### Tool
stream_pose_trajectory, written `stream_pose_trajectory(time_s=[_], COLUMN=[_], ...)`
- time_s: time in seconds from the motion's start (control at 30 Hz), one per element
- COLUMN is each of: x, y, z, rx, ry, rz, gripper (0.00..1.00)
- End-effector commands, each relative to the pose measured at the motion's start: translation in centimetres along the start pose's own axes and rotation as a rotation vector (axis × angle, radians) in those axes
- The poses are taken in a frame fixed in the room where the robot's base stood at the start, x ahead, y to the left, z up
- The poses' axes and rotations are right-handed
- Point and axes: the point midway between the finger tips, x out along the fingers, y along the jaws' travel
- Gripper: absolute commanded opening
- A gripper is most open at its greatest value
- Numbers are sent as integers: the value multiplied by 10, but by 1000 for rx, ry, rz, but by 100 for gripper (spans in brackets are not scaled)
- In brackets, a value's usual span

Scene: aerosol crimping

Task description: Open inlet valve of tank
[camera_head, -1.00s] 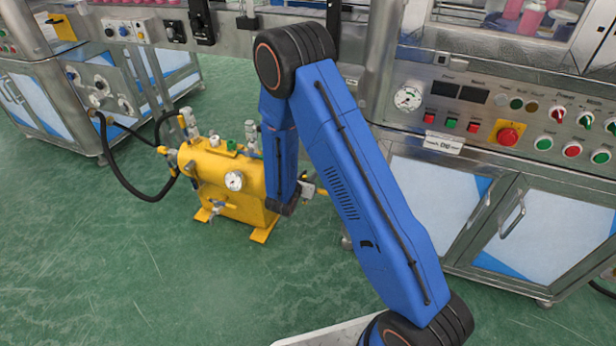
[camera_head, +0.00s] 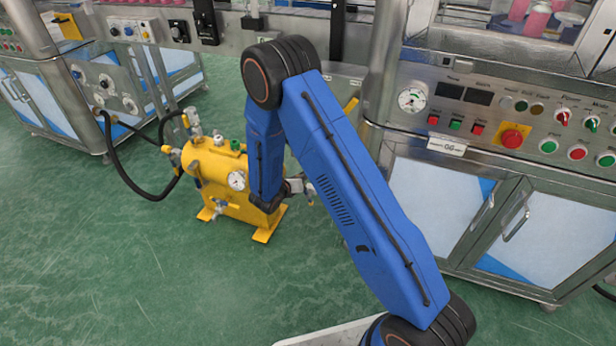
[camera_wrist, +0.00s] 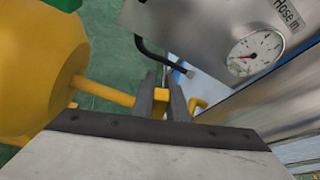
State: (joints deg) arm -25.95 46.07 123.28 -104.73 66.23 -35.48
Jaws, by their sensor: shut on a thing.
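The yellow tank (camera_head: 215,165) stands on the green floor, left of my blue arm, with a round gauge (camera_head: 237,180) and a small valve (camera_head: 220,206) on its front. In the wrist view the tank's rounded yellow side (camera_wrist: 35,65) is at the left, and a yellow pipe (camera_wrist: 105,92) runs from it towards the jaws. My gripper (camera_wrist: 161,98) is shut on a small yellow valve part (camera_wrist: 160,97), likely the inlet valve handle. The jaws hide much of this part. In the head view my arm hides the tank's right end.
A black hose (camera_head: 125,170) loops at the tank's left. A steel machine with a panel gauge (camera_head: 411,99) stands at the right; its panel and gauge (camera_wrist: 256,54) are close beyond the jaws in the wrist view. Green floor in front of the tank is clear.

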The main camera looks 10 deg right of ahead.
Motion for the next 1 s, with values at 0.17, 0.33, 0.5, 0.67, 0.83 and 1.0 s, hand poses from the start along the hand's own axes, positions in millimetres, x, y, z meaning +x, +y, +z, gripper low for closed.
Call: stream_pose_trajectory(time_s=[0.17, 0.33, 0.5, 0.67, 0.83, 1.0], x=[0, 1, 3, 3, 4, 4], y=[15, 26, 33, 38, 41, 42], z=[-1, -3, -6, -8, -10, -10], rx=[-146, -273, -371, -436, -473, -487], ry=[-1, -2, -2, -1, -1, -1], rz=[-60, -113, -154, -181, -195, -200], gripper=[0, 0, 0, 0, 0, 0])
